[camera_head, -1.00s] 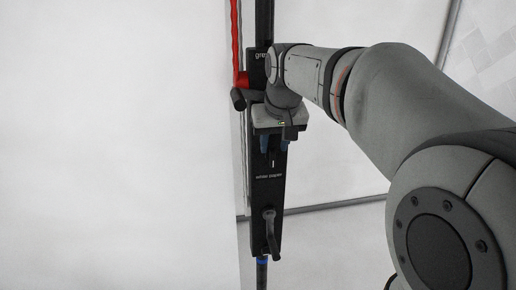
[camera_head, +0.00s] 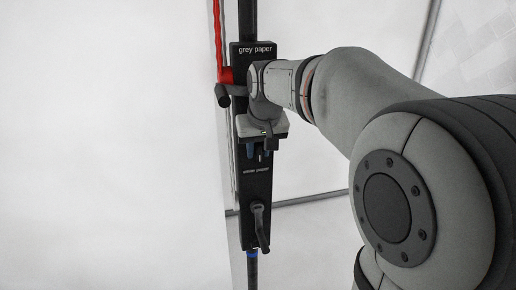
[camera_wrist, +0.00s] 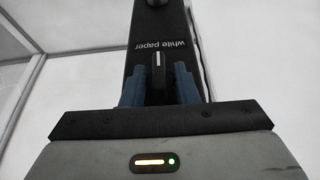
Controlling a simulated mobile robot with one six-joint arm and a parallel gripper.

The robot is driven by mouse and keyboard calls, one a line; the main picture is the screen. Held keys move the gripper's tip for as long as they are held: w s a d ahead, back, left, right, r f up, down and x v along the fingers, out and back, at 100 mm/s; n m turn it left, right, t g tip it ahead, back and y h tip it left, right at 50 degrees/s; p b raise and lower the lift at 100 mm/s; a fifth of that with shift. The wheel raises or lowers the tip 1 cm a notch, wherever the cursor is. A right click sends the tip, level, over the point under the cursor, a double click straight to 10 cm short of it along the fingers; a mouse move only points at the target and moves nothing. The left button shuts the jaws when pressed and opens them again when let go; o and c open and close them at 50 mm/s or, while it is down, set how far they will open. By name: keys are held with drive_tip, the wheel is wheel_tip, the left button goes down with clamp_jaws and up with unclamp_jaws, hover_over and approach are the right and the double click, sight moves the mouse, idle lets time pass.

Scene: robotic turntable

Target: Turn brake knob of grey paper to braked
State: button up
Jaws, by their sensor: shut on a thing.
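A narrow black panel (camera_head: 243,190) hangs in the middle of the head view, with a "grey paper" label (camera_head: 255,49) at its top and a "white paper" label (camera_head: 256,170) lower down. My gripper (camera_head: 260,154) is at the panel between the two labels. In the wrist view my gripper's blue fingers (camera_wrist: 159,88) are shut on a black knob (camera_wrist: 158,72) with a white line, its sides between them. The line runs along the panel's length. The "white paper" label (camera_wrist: 160,45) reads upside down just beyond it. My wrist hides much of the grey paper section in the head view.
A red lever part (camera_head: 227,75) with a dark handle (camera_head: 222,96) sits at the panel's upper left, close to my wrist. A dark crank handle (camera_head: 260,226) sticks out below the "white paper" label. A large white surface (camera_head: 105,150) fills the left; room lies right of the panel.

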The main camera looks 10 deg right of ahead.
drive_tip(key=shift+y, duration=0.3)
drive_tip(key=m+y+b, duration=0.1)
drive_tip(key=y+b, duration=0.5)
drive_tip(key=y, duration=0.1)
drive_tip(key=d+f+m+t+y+b, duration=0.1)
drive_tip(key=y+b, duration=0.2)
drive_tip(key=b, duration=0.1)
drive_tip(key=shift+f+m, duration=0.1)
drive_tip(key=shift+m, duration=0.2)
drive_tip(key=shift+d+m+t+y+b, duration=0.1)
drive_tip(key=shift+m+t+y+b, duration=0.3)
drive_tip(key=shift+y+b, duration=1.05)
drive_tip(key=shift+m+t+y+b, duration=0.3)
drive_tip(key=shift+m+y+b, duration=0.2)
drive_tip(key=shift+y+b, duration=0.9)
drive_tip(key=shift+y, duration=0.25)
drive_tip(key=o, duration=0.7)
drive_tip(key=shift+c, duration=0.2)
drive_tip(key=shift+d, duration=0.1)
